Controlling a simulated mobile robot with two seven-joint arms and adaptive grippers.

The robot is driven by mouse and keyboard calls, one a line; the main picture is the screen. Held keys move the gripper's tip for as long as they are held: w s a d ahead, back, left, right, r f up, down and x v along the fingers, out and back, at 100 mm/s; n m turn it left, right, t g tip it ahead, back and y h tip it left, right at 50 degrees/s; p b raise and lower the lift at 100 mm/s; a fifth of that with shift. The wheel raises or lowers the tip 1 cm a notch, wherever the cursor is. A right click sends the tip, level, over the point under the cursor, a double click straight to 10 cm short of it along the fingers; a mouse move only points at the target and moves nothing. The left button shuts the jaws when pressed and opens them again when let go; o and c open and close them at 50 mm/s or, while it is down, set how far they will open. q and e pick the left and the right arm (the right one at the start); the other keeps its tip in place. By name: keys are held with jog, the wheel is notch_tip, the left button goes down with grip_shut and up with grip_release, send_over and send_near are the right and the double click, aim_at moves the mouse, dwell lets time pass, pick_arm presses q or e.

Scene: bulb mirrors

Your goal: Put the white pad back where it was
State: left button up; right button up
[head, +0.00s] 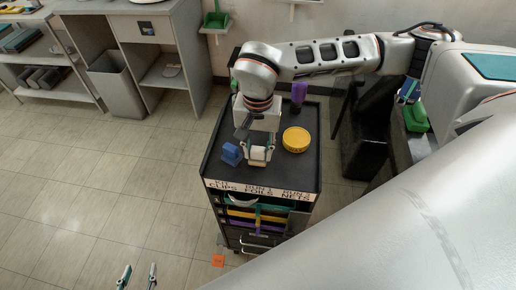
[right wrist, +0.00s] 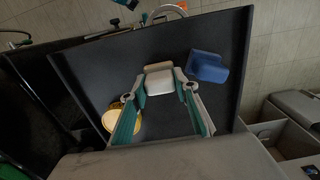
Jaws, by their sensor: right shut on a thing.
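The white pad (head: 258,155) is between the fingertips of my right gripper (head: 258,152), over the front middle of the black cart top. In the right wrist view the white pad (right wrist: 159,82) shows as a pale block with a beige part at its far side, and both fingers flank it. My right gripper (right wrist: 160,88) is shut on it. Whether the pad touches the cart top is hard to tell. My left gripper (head: 138,275) is at the bottom edge of the head view, its fingertips apart and empty, over the floor.
On the black cart top (head: 312,172), a blue block (head: 231,154) stands left of the pad and a yellow round piece (head: 296,139) right of it. A purple item (head: 299,92) stands at the back. Labels (head: 258,190) line the front edge above coloured drawers. Floor left of the cart is clear.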

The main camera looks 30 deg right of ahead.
aim_at(258, 149)
jog(key=shift+f, duration=0.1)
jog(key=o, duration=1)
notch_tip(258, 149, up, 12)
jog(key=shift+r, duration=0.15)
dwell(0.3)
